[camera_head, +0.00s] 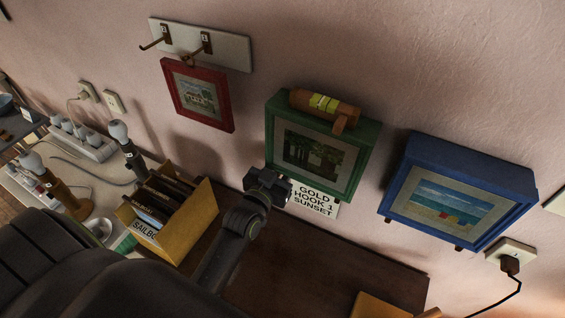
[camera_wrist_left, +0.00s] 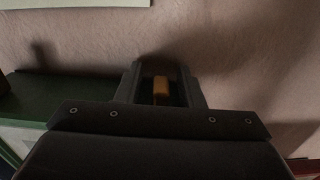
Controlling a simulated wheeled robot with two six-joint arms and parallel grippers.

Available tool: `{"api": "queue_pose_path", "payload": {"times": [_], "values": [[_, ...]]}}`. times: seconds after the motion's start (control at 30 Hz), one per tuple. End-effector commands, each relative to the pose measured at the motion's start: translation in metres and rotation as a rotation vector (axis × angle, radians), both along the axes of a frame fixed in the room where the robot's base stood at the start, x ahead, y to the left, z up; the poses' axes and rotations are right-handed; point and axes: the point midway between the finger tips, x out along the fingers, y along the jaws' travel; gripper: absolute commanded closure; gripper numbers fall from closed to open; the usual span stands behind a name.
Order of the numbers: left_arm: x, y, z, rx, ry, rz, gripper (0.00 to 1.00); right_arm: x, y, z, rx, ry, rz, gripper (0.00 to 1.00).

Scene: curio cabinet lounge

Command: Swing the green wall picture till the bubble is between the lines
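The green wall picture (camera_head: 372,150) hangs on the wall tilted in the head view, its right side lower. A brown spirit level (camera_head: 348,110) with a yellow-green vial (camera_head: 322,102) sits on its top edge; the bubble is too small to read. My left gripper (camera_head: 276,187) is at the picture's lower left corner. In the left wrist view, my left gripper (camera_wrist_left: 160,85) is open around a small orange-brown peg (camera_wrist_left: 161,86), with dark gaps beside it. The green frame edge (camera_wrist_left: 60,95) shows at the left. My right gripper is out of view.
A red picture (camera_head: 229,105) hangs left below a hook rail (camera_head: 228,48); a blue picture (camera_head: 445,151) hangs right. A label card (camera_head: 315,197) is under the green picture. A yellow box (camera_head: 185,240) of dark frames stands on the dark surface (camera_head: 320,265) below.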

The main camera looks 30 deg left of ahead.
Motion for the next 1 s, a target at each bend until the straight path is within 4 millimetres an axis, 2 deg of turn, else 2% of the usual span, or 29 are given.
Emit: {"api": "queue_pose_path", "payload": {"times": [0.13, 0.17, 0.4, 0.93, 0.97, 1.0], "values": [[-0.0001, 0.0001, -0.0001, 0.000, 0.000, 0.000, 0.65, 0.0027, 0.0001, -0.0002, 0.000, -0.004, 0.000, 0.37], [-0.0001, 0.0000, -0.0001, 0.000, 0.000, 0.000, 0.68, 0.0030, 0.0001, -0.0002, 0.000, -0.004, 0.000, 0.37], [-0.0003, 0.0000, 0.0000, 0.000, 0.000, 0.000, 0.99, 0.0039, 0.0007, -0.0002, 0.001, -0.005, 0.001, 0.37], [-0.0003, -0.0029, -0.0020, -0.023, 0.000, 0.000, 1.00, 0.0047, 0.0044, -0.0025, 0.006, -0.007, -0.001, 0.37], [-0.0003, -0.0029, -0.0020, -0.023, 0.000, 0.000, 0.86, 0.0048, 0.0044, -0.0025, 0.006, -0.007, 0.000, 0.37], [-0.0003, -0.0029, -0.0020, -0.023, 0.000, 0.000, 0.81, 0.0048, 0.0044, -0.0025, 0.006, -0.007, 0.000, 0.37]]}}
